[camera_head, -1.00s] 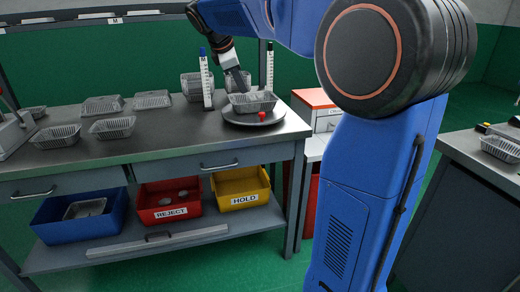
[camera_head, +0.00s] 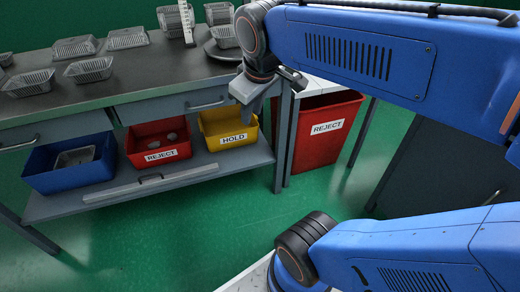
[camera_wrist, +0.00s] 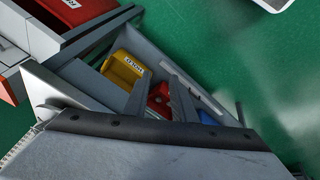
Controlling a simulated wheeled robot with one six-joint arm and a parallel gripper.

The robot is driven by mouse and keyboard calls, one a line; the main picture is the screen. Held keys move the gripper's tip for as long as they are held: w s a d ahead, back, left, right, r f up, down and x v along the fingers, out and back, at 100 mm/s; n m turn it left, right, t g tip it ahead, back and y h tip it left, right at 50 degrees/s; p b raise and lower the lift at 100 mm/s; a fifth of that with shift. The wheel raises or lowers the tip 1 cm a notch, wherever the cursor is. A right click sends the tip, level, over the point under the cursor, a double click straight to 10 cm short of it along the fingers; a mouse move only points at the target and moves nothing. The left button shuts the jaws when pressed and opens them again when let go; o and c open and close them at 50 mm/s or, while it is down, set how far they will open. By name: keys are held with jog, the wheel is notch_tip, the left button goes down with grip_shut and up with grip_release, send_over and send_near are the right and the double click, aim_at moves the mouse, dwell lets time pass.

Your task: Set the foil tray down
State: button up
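A foil tray (camera_head: 222,36) sits on the dark round plate (camera_head: 214,53) at the right end of the bench, partly hidden by my arm. My gripper (camera_head: 246,98) is away from it, lower and in front of the bench's right end, by the yellow HOLD bin (camera_head: 212,122). In the wrist view its two grey fingers (camera_wrist: 160,88) stand apart with nothing held between them. Other foil trays, such as this one (camera_head: 88,70), lie on the bench, and one (camera_head: 75,157) lies in the blue bin (camera_head: 40,178).
The bench (camera_head: 120,87) has a drawer front and a lower shelf carrying the blue, red REJECT (camera_head: 150,143) and yellow bins. A tall red REJECT bin (camera_head: 318,150) stands right of the bench leg. A white upright scale (camera_head: 187,25) stands near the plate. Green floor in front is clear.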

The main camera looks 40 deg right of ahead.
jog(key=s+a+f+m+y, duration=0.1)
jog(key=s+a+f+m, duration=0.1)
jog(key=s+f, duration=0.5)
jog(key=shift+a+m, duration=0.2)
jog(key=shift+m, duration=0.4)
jog(key=shift+o, duration=0.5)
